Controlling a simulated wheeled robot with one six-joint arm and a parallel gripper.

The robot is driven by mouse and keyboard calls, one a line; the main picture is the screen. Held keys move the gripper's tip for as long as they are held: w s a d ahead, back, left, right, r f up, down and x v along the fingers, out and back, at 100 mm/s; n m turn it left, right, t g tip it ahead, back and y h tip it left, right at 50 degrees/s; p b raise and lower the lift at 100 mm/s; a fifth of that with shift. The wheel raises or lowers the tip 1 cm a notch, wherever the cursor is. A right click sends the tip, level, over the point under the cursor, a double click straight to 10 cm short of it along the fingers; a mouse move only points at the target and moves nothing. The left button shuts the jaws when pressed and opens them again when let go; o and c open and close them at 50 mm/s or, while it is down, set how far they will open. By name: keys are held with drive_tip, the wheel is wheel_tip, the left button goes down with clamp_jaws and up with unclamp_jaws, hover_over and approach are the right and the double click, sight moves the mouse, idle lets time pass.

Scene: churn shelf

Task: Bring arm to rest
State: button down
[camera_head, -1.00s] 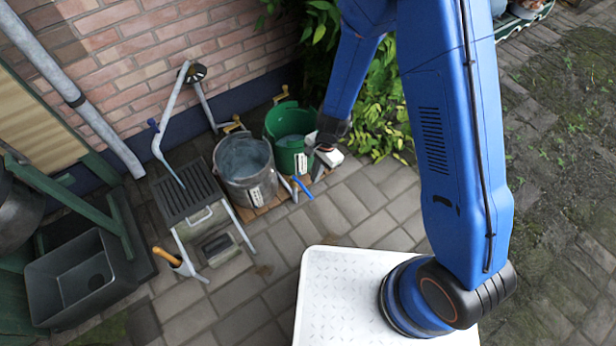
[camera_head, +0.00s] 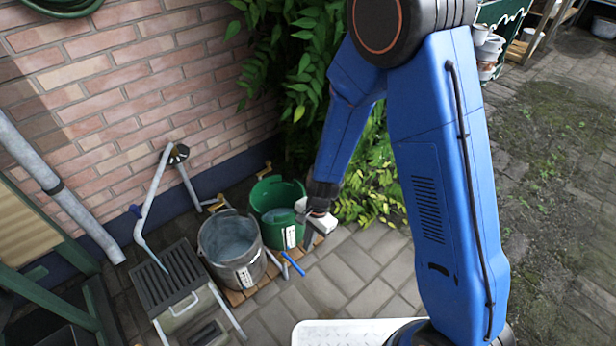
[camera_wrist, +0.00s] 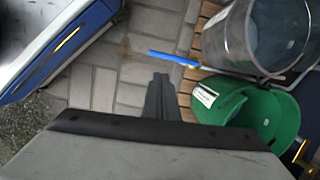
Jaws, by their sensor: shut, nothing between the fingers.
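My blue arm (camera_head: 435,170) comes up from the lower right in the head view, bends at the top and reaches down behind. My gripper (camera_head: 306,244) hangs just right of the green bucket (camera_head: 268,193), pointing down, with nothing visible in it. In the wrist view my gripper (camera_wrist: 159,80) shows its two dark fingers together over the paving. The green bucket (camera_wrist: 277,112) is to their right there, apart from them. The grey metal bucket (camera_head: 226,236) stands left of the green one.
Both buckets stand on a wooden slatted board (camera_head: 234,297), by a blue-ended rod (camera_head: 294,264). A dark grated stand (camera_head: 172,280) is further left. A brick wall (camera_head: 130,90) and leafy bush (camera_head: 372,180) close off the back. Open paving lies in front.

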drive_tip(key=d+r+n+t, duration=0.15)
drive_tip(key=d+r, duration=0.25)
drive_tip(key=r, duration=0.4)
drive_tip(key=d+r+n+y, duration=0.15)
drive_tip(key=d+r, duration=0.25)
drive_tip(key=r, duration=0.4)
drive_tip(key=d+r+n+t+h, duration=0.15)
drive_tip(key=d+r, duration=0.25)
drive_tip(key=r, duration=0.4)
drive_tip(key=s+d+r+n+t+h, duration=0.1)
drive_tip(key=s+d+r+n+t, duration=0.2)
drive_tip(key=s+d+r, duration=1.1)
drive_tip(key=shift+d+r+n+t+h, duration=0.35)
drive_tip(key=shift+d+n, duration=0.4)
drive_tip(key=shift+d, duration=0.7)
